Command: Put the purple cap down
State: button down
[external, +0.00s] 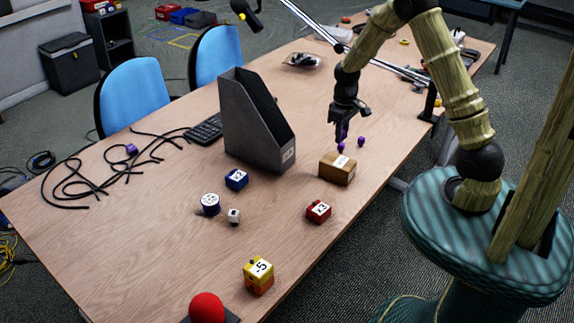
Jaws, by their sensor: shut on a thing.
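My gripper (341,138) points down above the right part of the wooden table, just behind a small brown box. It is shut on a small purple cap (341,148) at its fingertips. The cap is very small here, and I cannot tell whether it touches the table. A second small purple piece (361,142) lies on the table just to the right of the gripper. Another purple piece (131,149) is at the far left among black cables.
The brown box (338,169) stands right in front of my gripper. A tall grey file holder (258,125) stands to its left. Blue (236,179), red (318,211) and yellow-orange (258,274) blocks lie nearer. Black cables (90,180) spread at left. The table's right edge is close.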

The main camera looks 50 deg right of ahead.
send_over(339, 164)
notch_tip(339, 164, down, 5)
jog(key=shift+a+f, duration=0.1)
jog(key=shift+f, duration=1.8)
jog(key=shift+f, duration=0.1)
jog(key=shift+f, duration=0.1)
jog(key=c, duration=1.3)
grip_release()
jog(key=shift+o, duration=0.2)
